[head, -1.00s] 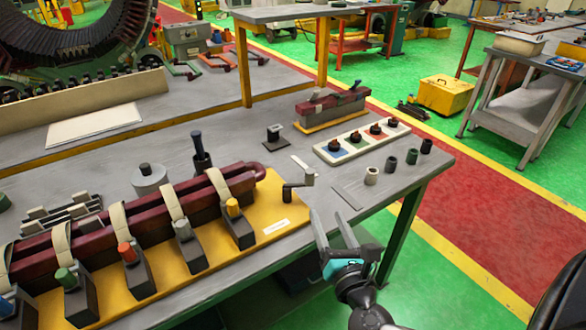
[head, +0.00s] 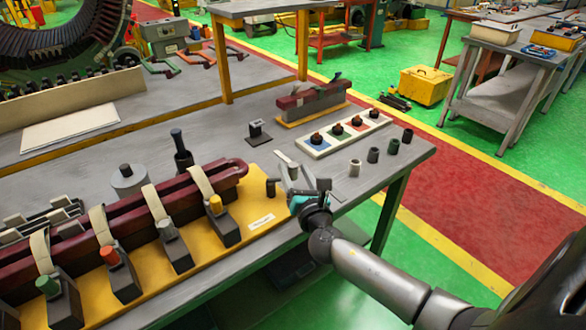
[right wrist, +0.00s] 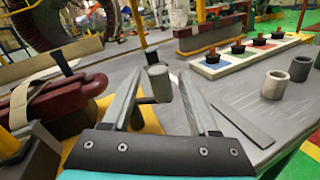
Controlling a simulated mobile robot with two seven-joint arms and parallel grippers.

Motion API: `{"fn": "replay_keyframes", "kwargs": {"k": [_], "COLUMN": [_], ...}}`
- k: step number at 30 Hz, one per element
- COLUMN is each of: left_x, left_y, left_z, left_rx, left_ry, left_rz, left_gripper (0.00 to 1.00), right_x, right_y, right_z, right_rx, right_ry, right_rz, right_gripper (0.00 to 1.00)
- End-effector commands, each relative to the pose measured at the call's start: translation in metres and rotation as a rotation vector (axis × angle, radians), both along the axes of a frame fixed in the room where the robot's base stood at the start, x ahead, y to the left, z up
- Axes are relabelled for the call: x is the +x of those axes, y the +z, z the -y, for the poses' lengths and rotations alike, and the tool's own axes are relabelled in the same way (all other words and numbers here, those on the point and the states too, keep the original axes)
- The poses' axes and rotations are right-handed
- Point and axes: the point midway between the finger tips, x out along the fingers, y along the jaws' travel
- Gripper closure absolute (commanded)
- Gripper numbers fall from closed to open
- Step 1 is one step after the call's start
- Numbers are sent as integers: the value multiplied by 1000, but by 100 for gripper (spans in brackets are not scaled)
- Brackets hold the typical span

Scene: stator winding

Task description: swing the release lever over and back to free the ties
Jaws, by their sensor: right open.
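The release lever (head: 271,187) stands at the right end of the yellow base plate (head: 232,252). It is a dark post with a short crank. In the right wrist view its upright grey grip (right wrist: 158,84) appears between the open fingers of my right gripper (right wrist: 160,74). Whether either finger touches it I cannot tell. In the head view my right gripper (head: 291,176) is just right of the lever, over the table. Cream ties (head: 154,202) cross the long maroon coil bar (head: 125,205) beside colored-top posts, including a yellow one (head: 215,205). My left gripper is not in view.
A tray with several dark knobs (head: 302,148) and several small cups (head: 355,168) stand at the right. A small dark block (head: 254,129) and a second maroon bar (head: 305,104) stand behind. A black-handled tool (head: 178,140) rises behind the coil bar.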

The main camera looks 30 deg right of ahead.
Motion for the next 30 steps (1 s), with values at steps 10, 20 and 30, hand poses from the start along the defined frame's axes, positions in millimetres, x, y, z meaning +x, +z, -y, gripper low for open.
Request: {"fn": "replay_keyframes", "kwargs": {"k": [10,20,30], "left_x": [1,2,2], "left_y": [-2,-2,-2], "left_z": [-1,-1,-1], "left_rx": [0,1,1], "left_ry": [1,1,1], "left_rz": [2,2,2], "left_gripper": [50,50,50], "right_x": [17,17,17], "right_y": [-1,0,0], "right_z": [5,5,5], "right_rx": [2,1,1], "right_ry": [1,0,0], "right_rz": [-2,-1,-1], "right_gripper": [40,54,92]}}
